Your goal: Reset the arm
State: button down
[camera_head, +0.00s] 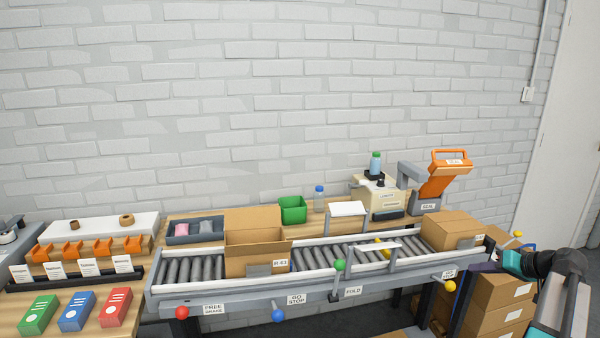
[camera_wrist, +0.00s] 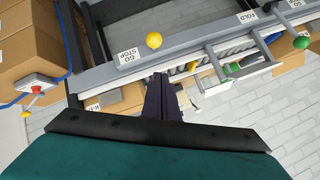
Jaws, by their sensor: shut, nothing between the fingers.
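My gripper (camera_wrist: 160,84) shows in the wrist view as dark fingers pressed together, with nothing between them. The fingers point toward the conveyor's grey side rail, near a yellow knob (camera_wrist: 154,40). In the head view my arm comes in at the lower right, and its end is by the right end of the conveyor (camera_head: 225,298). A closed carton (camera_head: 450,228) sits on the conveyor's right end, close to my arm.
Stacked cartons (camera_head: 500,293) stand below the conveyor's right end. An open carton (camera_head: 256,258) sits mid-conveyor. Coloured knobs, red (camera_head: 182,312), blue (camera_head: 278,315) and green (camera_head: 339,265), stick out along the front. An orange-handled machine (camera_head: 440,180) stands behind. The wall area above is clear.

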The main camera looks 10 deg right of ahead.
jog(key=w+a+f+n+g+y, duration=0.2)
jog(key=w+a+f, duration=0.1)
jog(key=a+f, duration=0.95)
jog(key=w+a+f+n+g+y, duration=0.1)
jog(key=w+a+f+g+y, duration=0.15)
jog(key=a+f, duration=1.05)
jog(key=s+a+f+g, duration=0.2)
jog(key=s+a+f, duration=0.1)
jog(key=a, duration=0.4)
jog(key=s+a+f+g, duration=0.1)
jog(key=s+a+f, duration=0.1)
jog(key=a+f, duration=0.35)
jog(key=s+a+f+n+g+h, duration=0.1)
jog(key=s+a+f+g, duration=0.2)
jog(key=s+a+f, duration=0.55)
jog(key=s+a+f+n+g+h, duration=0.1)
jog(key=s+a+f+g+h, duration=0.15)
jog(key=s+a+f, duration=0.65)
jog(key=s+d+g+h, duration=0.1)
jog(key=s+d, duration=0.3)
jog(key=s, duration=0.4)
jog(key=s+d+m+g+h, duration=0.1)
jog(key=s+d+h, duration=0.2)
jog(key=s, duration=0.4)
jog(key=shift+s+d, duration=0.4)
jog(key=shift+d, duration=0.4)
